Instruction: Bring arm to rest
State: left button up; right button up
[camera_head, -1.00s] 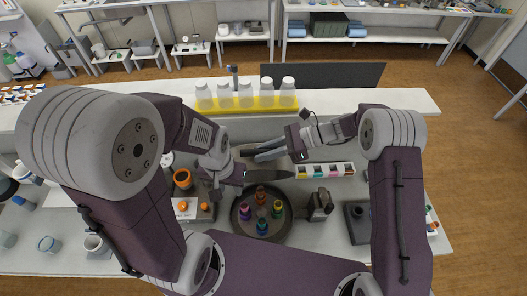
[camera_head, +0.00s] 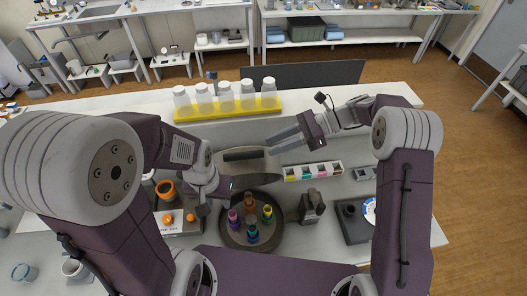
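My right gripper (camera_head: 268,143) reaches in from the right above the bench, its two grey fingers pointing left. A gap shows between the fingers, and nothing is seen in it. It hangs in front of the bottle rack and above the small coloured strip tray. My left gripper (camera_head: 278,180) comes in from the left, above the rear edge of the round dark tray. Its dark fingers are seen edge-on and overlap, so their opening is hidden. No held object shows at it.
The round tray (camera_head: 232,240) carries several coloured vials. A yellow rack (camera_head: 215,112) with white bottles stands on the raised shelf. The strip tray (camera_head: 312,172), a small grey device (camera_head: 312,206) and an orange-topped container (camera_head: 166,190) stand close to the grippers.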

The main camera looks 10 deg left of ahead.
dwell(0.3)
jog(key=shift+f, duration=0.1)
jog(key=s+d+f+n+t+h+b, duration=0.25)
jog(key=s+d+f+h+b, duration=0.4)
jog(key=s+f+b, duration=0.35)
jog(key=s+d+f+n+t+h, duration=0.1)
jog(key=s+d+f+n+h, duration=0.1)
jog(key=d+n, duration=0.4)
jog(key=s+d+f+n+t+h, duration=0.2)
jog(key=s+d+f+n+h, duration=0.1)
jog(key=d+f+n, duration=0.4)
jog(key=shift+s+d+f+h, duration=0.2)
jog(key=shift+d+h, duration=0.45)
